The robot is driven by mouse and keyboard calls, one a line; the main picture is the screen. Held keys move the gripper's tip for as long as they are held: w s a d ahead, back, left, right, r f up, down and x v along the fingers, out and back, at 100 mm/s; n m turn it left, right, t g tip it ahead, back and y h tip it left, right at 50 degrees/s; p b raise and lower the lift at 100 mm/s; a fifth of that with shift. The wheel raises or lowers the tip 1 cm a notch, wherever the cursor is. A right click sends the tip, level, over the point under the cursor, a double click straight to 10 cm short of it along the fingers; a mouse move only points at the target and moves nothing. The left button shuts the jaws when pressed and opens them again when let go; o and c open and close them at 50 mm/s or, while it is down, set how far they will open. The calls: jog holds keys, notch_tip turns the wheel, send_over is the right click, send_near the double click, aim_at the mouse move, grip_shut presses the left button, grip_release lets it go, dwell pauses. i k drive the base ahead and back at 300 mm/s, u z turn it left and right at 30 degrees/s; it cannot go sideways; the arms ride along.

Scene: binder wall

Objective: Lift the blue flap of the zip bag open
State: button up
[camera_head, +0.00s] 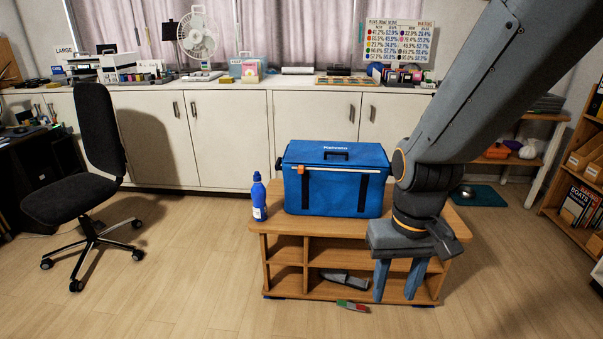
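The blue zip bag (335,192) stands upright on a low wooden table. Its blue flap (345,153), with a black handle on top, lies closed over the bag. A light zip line runs along the front under the flap. An orange tab (300,170) sits at the front left of that line. My gripper (396,300) hangs to the right of the bag and in front of the table, pointing down. Its two blue fingers are spread apart with nothing between them. It does not touch the bag. My arm comes in from the upper right.
The wooden table (258,229) has open shelves; a dark grey object (345,279) lies inside. A blue bottle (258,198) stands left of the bag. A red-green item (352,305) lies on the floor. A black chair (75,200) stands left; the floor between is clear.

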aim_at(305, 152)
jog(key=k, duration=0.55)
jog(key=u, duration=0.55)
jog(key=i, duration=1.35)
jog(key=z, duration=0.8)
